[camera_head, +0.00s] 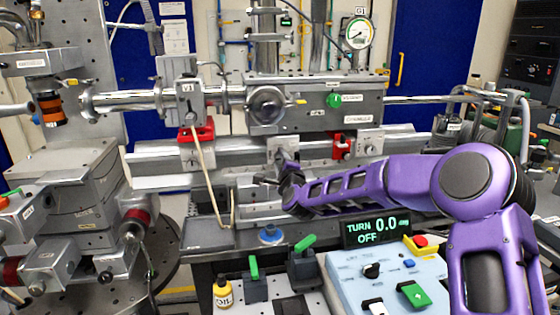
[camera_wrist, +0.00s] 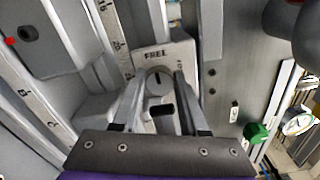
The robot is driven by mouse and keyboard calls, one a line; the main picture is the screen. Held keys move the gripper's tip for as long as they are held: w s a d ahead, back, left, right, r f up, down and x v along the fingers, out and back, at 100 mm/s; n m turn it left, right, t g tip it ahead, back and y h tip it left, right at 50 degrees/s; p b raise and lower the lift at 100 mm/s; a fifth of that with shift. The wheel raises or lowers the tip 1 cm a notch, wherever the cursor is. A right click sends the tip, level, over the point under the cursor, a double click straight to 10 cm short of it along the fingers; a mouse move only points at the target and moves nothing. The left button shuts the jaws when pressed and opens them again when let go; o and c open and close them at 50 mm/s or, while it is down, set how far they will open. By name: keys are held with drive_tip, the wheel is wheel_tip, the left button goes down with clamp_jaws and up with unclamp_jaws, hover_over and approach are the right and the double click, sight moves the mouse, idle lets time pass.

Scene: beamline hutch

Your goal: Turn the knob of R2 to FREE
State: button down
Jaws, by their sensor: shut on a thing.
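In the wrist view a round grey knob (camera_wrist: 159,83) sits on a pale plate (camera_wrist: 178,53) lettered FREE above it. A second marking at the plate's right is too small to read. A short dark line on the knob's face runs roughly up toward the word FREE. My gripper (camera_wrist: 158,88) has one finger on each side of the knob and is shut on it. In the head view my gripper (camera_head: 280,172) reaches the lower rail at the middle, and it hides the knob there. I cannot read an R2 label.
A rail with a printed scale (camera_wrist: 112,30) runs beside the plate. Another carriage with a small knob (camera_head: 368,149) and a red clamp (camera_head: 341,146) stands to the right in the head view. A control box (camera_head: 385,275) and a display reading TURN 0.0 OFF (camera_head: 376,231) are in front.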

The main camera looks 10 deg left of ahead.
drive_tip(key=c, duration=0.7)
unclamp_jaws()
drive_tip(key=v, duration=1.7)
drive_tip(key=shift+s+d+p, duration=0.1)
drive_tip(key=shift+s+p, duration=0.1)
drive_tip(key=shift+p, duration=0.1)
